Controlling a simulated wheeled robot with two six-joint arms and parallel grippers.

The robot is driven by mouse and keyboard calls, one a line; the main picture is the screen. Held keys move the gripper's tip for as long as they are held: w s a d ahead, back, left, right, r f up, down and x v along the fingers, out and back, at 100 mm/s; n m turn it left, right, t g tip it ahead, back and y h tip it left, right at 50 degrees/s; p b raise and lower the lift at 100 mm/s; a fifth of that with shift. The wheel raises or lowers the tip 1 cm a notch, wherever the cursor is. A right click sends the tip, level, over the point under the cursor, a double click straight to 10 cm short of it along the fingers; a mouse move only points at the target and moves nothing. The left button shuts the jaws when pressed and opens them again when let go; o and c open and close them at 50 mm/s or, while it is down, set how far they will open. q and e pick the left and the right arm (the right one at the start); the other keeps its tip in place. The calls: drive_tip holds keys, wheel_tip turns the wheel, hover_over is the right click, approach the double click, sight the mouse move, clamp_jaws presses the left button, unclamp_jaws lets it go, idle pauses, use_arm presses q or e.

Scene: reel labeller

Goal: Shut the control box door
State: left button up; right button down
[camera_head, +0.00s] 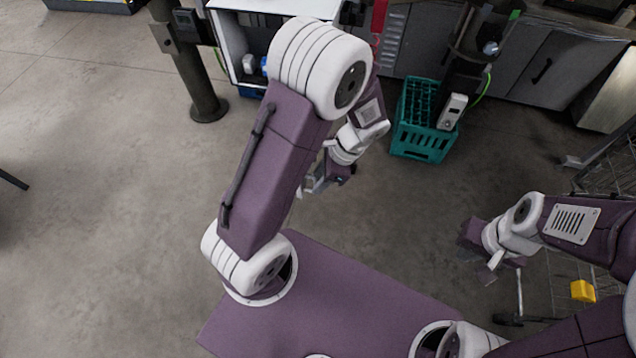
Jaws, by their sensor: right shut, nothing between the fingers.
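A white-edged cabinet (229,57) with an open front stands at the top of the head view, with small white and blue things inside. I cannot tell if it is the control box, and I make out no door on it; my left arm hides its right part. A small dark box (187,26) sits on a post to its left. My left gripper (312,187) hangs over bare floor, well short of these, and its fingers are too small to read. My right gripper (482,262) is shut and empty above the floor at the right.
A green crate (422,142) stands on the floor beyond my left gripper. Grey cabinets (520,70) line the back. A thick dark post (204,100) rises at the upper left. A wire cart (560,285) is at the right. The floor (110,200) at left is clear.

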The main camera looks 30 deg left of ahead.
use_arm(q)
drive_tip(key=shift+s+a+f, duration=0.15)
drive_tip(key=shift+a+f, duration=0.05)
drive_tip(key=shift+f, duration=0.35)
clamp_jaws()
idle(1.0)
